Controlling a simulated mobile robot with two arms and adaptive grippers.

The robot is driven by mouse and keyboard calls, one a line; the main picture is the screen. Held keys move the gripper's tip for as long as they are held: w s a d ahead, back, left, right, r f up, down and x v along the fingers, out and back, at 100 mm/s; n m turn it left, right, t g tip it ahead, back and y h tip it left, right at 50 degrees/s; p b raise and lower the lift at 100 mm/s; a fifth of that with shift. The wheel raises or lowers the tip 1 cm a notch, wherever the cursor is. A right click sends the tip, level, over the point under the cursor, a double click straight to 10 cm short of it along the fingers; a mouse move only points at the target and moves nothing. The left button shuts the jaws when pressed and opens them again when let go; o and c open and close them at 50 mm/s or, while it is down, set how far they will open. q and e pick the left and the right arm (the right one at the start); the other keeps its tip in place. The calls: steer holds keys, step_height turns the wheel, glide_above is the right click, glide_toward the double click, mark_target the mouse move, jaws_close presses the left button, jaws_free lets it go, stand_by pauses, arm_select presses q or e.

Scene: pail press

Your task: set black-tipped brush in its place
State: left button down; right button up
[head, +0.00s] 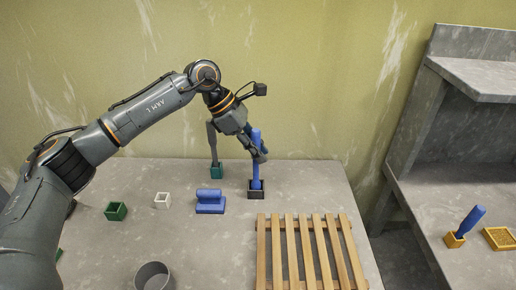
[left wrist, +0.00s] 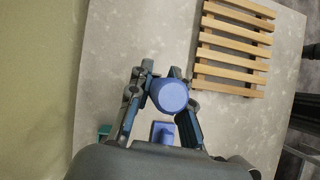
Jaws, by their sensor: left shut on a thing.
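My left gripper (head: 258,153) is shut on an upright blue-handled brush (head: 256,140). In the left wrist view the round blue handle end (left wrist: 172,97) sits between the two fingers of the left gripper (left wrist: 165,94). My right gripper is in neither view.
A grey-handled tool (head: 212,140) stands in a teal holder (head: 217,172). A blue block (head: 210,206), white holder (head: 162,201), green holder (head: 116,211) and grey pail (head: 152,276) stand left. A slatted wooden rack (head: 262,250) lies in front.

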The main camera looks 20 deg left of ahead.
arm_select(q)
steer(key=shift+f, duration=0.2)
steer(key=c, duration=1.1)
jaws_free()
steer(key=shift+c, duration=0.2)
steer(key=shift+r, duration=0.1)
steer(key=v, duration=1.1)
steer(key=shift+a+r, duration=0.3)
